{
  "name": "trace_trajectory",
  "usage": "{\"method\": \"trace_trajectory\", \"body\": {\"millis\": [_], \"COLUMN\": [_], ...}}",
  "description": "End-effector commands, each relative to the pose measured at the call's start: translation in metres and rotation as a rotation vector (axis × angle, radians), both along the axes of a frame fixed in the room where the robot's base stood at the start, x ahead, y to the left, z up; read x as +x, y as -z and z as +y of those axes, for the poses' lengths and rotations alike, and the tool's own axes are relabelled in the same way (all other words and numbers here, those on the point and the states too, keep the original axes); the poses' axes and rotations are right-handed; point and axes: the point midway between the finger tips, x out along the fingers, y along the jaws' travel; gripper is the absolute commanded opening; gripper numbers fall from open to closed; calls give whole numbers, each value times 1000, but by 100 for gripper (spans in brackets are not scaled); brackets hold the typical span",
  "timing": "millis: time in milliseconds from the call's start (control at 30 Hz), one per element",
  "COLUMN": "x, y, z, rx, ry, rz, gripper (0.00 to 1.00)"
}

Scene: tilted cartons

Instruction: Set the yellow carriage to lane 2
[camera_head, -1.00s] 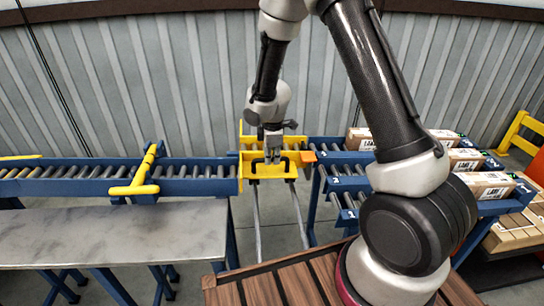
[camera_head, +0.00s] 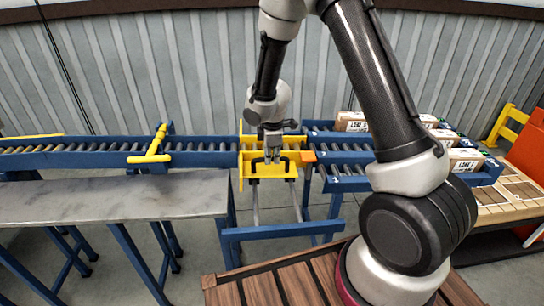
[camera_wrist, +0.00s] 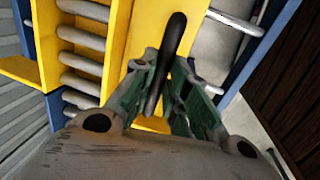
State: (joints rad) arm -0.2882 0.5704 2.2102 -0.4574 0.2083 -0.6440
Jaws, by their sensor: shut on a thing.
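The yellow carriage (camera_head: 270,170) sits on rails between the left conveyor and the right-hand lanes. My gripper (camera_head: 271,156) is above its front edge, shut on the carriage's black handle (camera_wrist: 172,40). The wrist view shows the green-padded fingers (camera_wrist: 172,95) on either side of the handle. The carriage's orange tab (camera_head: 308,156) points right, close to the middle lane (camera_head: 345,147). The far lane (camera_head: 325,125) and near lane (camera_head: 345,180) lie on either side. I cannot tell whether the carriage is exactly in line with the middle lane. The lane labels are hardly readable.
Cartons (camera_head: 463,160) stand on the lanes at right, partly behind my arm. The left conveyor (camera_head: 80,158) has a yellow stop bar (camera_head: 150,157). A grey table (camera_head: 110,205) stands in front of it. The carriage rails (camera_head: 305,200) run towards me, with a blue crossbar (camera_head: 275,231) at their near end.

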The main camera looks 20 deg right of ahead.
Motion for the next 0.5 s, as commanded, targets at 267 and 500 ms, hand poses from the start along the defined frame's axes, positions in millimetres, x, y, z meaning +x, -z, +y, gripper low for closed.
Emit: {"method": "trace_trajectory", "body": {"millis": [267,500], "x": [0,0], "y": [0,0], "z": [0,0], "rx": [0,0], "ry": [0,0], "rz": [-1,0], "gripper": [37,37]}}
